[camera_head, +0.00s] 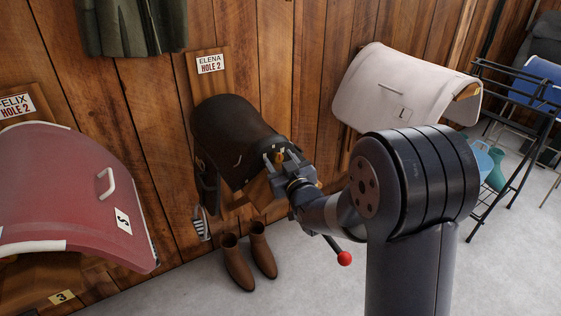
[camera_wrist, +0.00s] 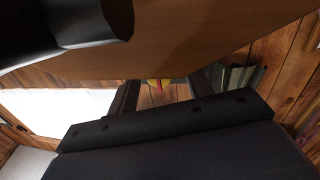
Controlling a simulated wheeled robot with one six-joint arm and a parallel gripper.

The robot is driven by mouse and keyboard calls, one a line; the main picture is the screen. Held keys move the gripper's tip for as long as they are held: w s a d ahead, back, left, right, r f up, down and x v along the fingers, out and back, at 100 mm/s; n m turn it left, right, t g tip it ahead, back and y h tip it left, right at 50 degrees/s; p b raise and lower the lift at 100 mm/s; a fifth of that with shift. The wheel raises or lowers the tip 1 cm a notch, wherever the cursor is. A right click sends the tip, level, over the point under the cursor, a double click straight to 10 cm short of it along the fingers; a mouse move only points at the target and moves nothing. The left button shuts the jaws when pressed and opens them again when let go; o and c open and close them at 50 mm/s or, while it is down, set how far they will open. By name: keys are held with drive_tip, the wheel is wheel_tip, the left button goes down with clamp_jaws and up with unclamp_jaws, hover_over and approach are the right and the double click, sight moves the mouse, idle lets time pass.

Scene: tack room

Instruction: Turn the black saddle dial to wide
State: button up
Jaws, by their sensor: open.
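The black saddle (camera_head: 232,125) hangs on a wooden rack against the plank wall, under a sign reading "ELENA HOLE 2". My gripper (camera_head: 279,157) is at the saddle's front right end, with its jaws open. A small brass-yellow part (camera_head: 280,158), possibly the dial, shows by the fingertips; I cannot tell if they touch it. The dark saddle edge (camera_wrist: 85,22) and a wooden panel (camera_wrist: 190,45) are close above. The dial's markings and setting cannot be read.
A red saddle (camera_head: 75,190) is at left, a white one (camera_head: 390,88) at right. Brown boots (camera_head: 237,262) stand below the black saddle, beside a hanging stirrup (camera_head: 201,224). A red-knobbed lever (camera_head: 344,258) shows below my arm. A dark metal rack (camera_head: 512,150) is at right.

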drive_tip(key=shift+c, duration=0.3)
drive_tip(key=c, duration=0.9)
drive_tip(key=shift+m, duration=0.3)
drive_tip(key=m+b, duration=0.1)
drive_tip(key=m, duration=0.1)
drive_tip(key=shift+m+g, duration=0.3)
drive_tip(key=shift+r+m+p, duration=0.2)
drive_tip(key=shift+m+p, duration=0.2)
drive_tip(key=shift+m, duration=0.8)
drive_tip(key=m+g+p, duration=0.1)
drive_tip(key=m+p, duration=0.1)
drive_tip(key=m, duration=0.1)
drive_tip(key=shift+d+r, duration=0.1)
drive_tip(key=shift+m+g+p, duration=0.3)
drive_tip(key=shift+m+p, duration=0.6)
drive_tip(key=shift+m, duration=0.1)
